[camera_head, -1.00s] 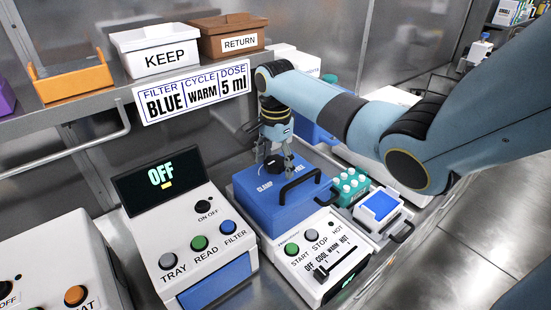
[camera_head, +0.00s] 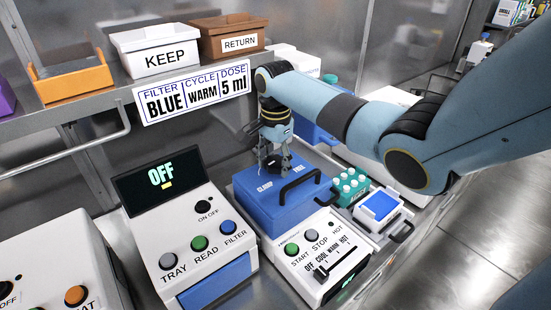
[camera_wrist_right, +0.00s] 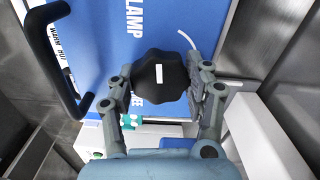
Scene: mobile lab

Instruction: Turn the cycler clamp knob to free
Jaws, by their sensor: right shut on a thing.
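The cycler (camera_head: 290,208) is a blue-topped box with a black handle and a white front panel. Its lid bears the words CLAMP and FREE. The black clamp knob (camera_wrist_right: 160,80) has a lobed rim and a short white mark on top. In the head view the knob is mostly hidden by my right gripper (camera_head: 275,163), which points down over the lid. In the right wrist view my right gripper (camera_wrist_right: 160,87) has a finger on each side of the knob and is shut on it. I cannot tell which word the mark points to. My left gripper is not in view.
Left of the cycler stands a reader (camera_head: 205,240) with a screen showing OFF. A teal rack (camera_head: 350,186) and a blue-topped device (camera_head: 381,206) stand to its right. The black lid handle (camera_head: 300,186) rises close to my gripper. A sign hangs from the shelf behind.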

